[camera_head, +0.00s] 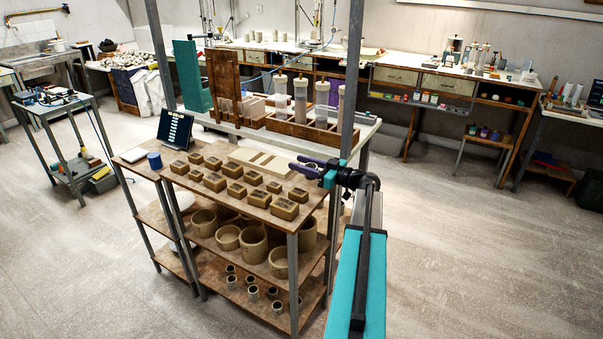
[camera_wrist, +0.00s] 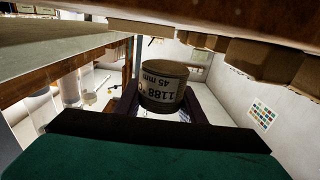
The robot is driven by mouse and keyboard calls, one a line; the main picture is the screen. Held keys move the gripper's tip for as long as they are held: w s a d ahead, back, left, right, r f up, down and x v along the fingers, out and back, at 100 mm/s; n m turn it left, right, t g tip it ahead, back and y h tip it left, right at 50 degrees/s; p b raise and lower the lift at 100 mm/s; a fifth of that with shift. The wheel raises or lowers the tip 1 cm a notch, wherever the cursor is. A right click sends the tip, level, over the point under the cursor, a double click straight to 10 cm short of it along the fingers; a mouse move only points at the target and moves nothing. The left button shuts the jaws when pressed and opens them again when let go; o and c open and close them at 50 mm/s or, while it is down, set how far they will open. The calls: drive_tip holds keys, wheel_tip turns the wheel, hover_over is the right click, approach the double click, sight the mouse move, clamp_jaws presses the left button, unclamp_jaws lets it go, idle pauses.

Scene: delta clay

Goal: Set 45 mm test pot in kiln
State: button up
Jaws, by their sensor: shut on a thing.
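In the wrist view, the small brown test pot (camera_wrist: 163,88) sits between the dark fingers of my gripper (camera_wrist: 160,103). Its pale label reads 1188 °C and 45 mm, upside down in the picture. My gripper is shut on this pot. The pot cannot be made out there. I cannot identify the kiln for certain in either view.
Bowls (camera_head: 228,238) and small cups (camera_head: 252,293) stand on lower shelves. Grey posts (camera_head: 349,80) flank it. Floor at right (camera_head: 460,240) is clear.

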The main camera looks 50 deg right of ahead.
drive_tip(key=shift+f, duration=0.1)
drive_tip(key=shift+f, duration=1.65)
drive_tip(key=shift+f, duration=0.1)
drive_tip(key=o, duration=1)
drive_tip(key=shift+s, duration=0.15)
drive_tip(key=b+v, duration=0.1)
drive_tip(key=v, duration=1.1)
